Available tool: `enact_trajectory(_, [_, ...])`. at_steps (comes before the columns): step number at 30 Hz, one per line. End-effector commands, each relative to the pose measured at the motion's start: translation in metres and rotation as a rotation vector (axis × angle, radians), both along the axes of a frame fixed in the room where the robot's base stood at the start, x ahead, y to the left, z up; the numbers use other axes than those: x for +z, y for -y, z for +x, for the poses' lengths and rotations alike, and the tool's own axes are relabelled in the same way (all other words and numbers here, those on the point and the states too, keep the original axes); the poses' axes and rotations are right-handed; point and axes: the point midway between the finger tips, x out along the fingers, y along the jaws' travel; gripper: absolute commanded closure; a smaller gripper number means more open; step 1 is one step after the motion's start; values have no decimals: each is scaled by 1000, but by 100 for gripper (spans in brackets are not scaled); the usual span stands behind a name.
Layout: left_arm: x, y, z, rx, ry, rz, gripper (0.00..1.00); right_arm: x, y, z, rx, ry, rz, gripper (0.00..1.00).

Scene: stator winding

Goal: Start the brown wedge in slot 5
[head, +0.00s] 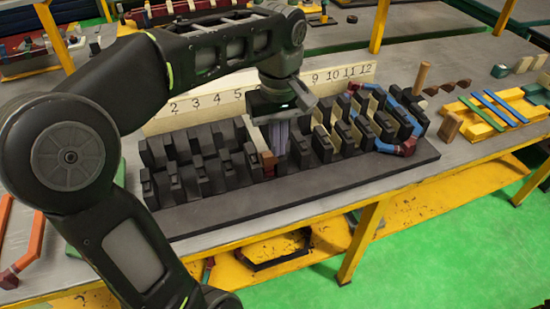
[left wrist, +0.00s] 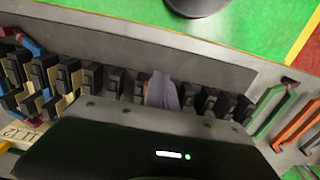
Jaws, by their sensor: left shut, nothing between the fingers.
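The stator block (head: 300,185) is a dark slotted bar with two rows of black teeth and a numbered pale board behind it. A reddish-brown wedge end (head: 267,158) shows at the front of a slot near the middle, beside my left gripper. The number above that slot is hard to match; 5 shows on the board and the arm covers the numbers after it. My left gripper (head: 279,138) points down among the teeth, fingers shut with nothing between them. In the left wrist view its grey fingers (left wrist: 163,90) stand over the teeth, touching or very near the wedge. My right gripper is out of view.
Blue coils with red-brown ends (head: 405,148) fill slots at the right end. Blue strips (head: 495,107) lie on a yellow rack (head: 483,122) further right. A wooden block (head: 450,126) and an upright wooden handle (head: 422,76) stand near the block's right end. An orange strip (head: 30,248) lies at left.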

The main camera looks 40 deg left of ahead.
Motion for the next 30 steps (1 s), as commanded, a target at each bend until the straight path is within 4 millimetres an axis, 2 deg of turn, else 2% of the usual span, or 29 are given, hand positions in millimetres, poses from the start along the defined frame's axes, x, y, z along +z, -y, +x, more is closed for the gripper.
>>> enact_trajectory(5, [-6, 0, 0, -1, -3, -1, 100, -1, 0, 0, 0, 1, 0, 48])
enact_trajectory(11, [-27, 0, 0, 0, -4, 0, 100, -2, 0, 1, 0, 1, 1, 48])
enact_trajectory(23, [-104, 0, -1, -1, -6, -2, 100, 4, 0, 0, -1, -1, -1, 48])
enact_trajectory(24, [-99, -8, 5, 3, -3, -2, 100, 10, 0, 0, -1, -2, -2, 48])
enact_trajectory(30, [-99, -28, 20, 0, -2, -1, 100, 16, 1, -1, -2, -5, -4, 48])
